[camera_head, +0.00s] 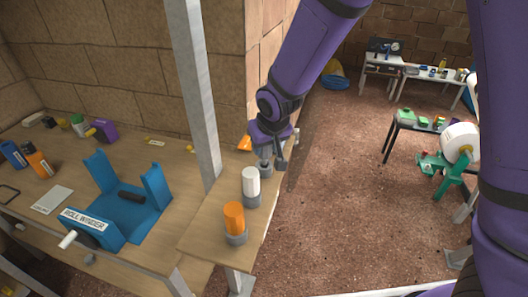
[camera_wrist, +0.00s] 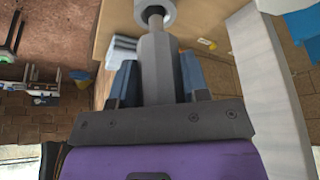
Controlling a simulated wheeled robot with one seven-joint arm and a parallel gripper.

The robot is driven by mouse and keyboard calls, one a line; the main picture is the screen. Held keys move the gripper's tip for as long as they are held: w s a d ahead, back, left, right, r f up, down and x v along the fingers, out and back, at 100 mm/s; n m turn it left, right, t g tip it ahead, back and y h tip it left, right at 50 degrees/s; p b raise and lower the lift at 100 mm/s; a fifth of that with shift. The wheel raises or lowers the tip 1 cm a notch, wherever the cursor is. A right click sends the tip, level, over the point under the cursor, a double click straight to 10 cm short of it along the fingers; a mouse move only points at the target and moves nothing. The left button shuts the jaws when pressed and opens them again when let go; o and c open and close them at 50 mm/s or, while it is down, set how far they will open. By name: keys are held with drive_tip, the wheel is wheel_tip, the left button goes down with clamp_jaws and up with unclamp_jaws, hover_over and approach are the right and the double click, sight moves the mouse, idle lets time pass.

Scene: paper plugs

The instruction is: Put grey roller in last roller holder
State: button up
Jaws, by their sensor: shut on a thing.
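My gripper (camera_head: 268,164) is at the far end of the narrow wooden shelf, pointing down. In the wrist view my gripper (camera_wrist: 157,85) is shut on the grey roller (camera_wrist: 157,62), with a dark blue finger on each side. The roller's thin tip overlaps the grey ring-shaped holder (camera_wrist: 143,10); I cannot tell if it is inside it. A white roller (camera_head: 251,178) stands upright in a grey holder (camera_head: 252,200). Nearer, an orange roller (camera_head: 234,214) stands in another grey holder (camera_head: 236,239). The far holder is mostly hidden by my gripper in the head view.
A blue roll winder (camera_head: 128,212) stands on the wooden workbench (camera_head: 165,165) at left. A grey post (camera_head: 194,80) rises between bench and shelf. An orange cone (camera_head: 245,143) is close left of my gripper. Open floor lies to the right.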

sight(264, 153)
drive_tip(key=shift+w+a, duration=0.1)
drive_tip(key=shift+w, duration=0.35)
drive_tip(key=shift+f, duration=1.8)
drive_tip(key=shift+f, duration=0.15)
drive_tip(key=o, duration=1.1)
drive_tip(key=shift+c, duration=0.2)
drive_tip(key=shift+r, duration=0.6)
drive_tip(key=v, duration=1.1)
drive_tip(key=shift+r, duration=0.1)
